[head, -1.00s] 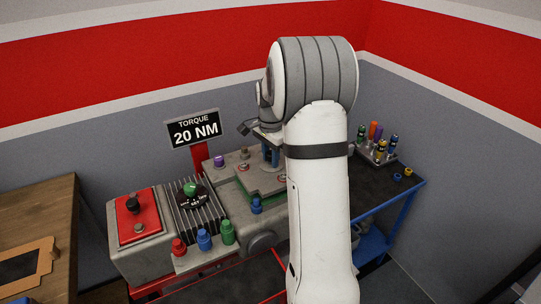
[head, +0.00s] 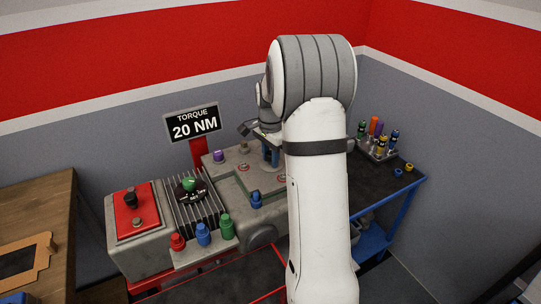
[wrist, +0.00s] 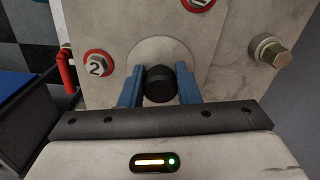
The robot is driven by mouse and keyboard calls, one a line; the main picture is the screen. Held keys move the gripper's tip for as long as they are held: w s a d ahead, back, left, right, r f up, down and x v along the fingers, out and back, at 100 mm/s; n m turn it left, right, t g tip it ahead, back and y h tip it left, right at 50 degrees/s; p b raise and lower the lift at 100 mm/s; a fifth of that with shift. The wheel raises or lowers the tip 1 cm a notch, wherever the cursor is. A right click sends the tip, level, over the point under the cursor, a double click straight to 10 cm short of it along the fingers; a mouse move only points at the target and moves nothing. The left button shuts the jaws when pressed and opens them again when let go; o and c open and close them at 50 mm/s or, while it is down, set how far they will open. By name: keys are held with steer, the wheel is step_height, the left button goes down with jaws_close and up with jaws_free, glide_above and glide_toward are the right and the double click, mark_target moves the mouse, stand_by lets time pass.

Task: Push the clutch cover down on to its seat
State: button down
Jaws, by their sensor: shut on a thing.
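The clutch cover (head: 246,181) is a pale grey plate on the engine block, left of my arm in the head view. In the wrist view the cover (wrist: 232,75) fills the upper middle, with a round raised boss and a black knob (wrist: 160,84) at its centre. The blue fingers of my gripper (wrist: 160,92) are shut on the knob from both sides. In the head view my gripper (head: 270,155) is over the cover, partly hidden by my arm. No green shows around the cover's visible edges. My arm hides its right side.
A red-ringed bolt marked 2 (wrist: 97,65) and a plain bolt (wrist: 268,50) stand near the fingers. Red, blue and green fittings stand on a front ledge (head: 205,254). A torque sign (head: 193,123) rises behind the block. A dark side bench (head: 385,187) is at right.

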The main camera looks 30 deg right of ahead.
steer(key=shift+f, duration=0.1)
steer(key=c, duration=1)
jaws_free()
step_height(320, 180, up, 8)
steer(key=shift+f, duration=0.1)
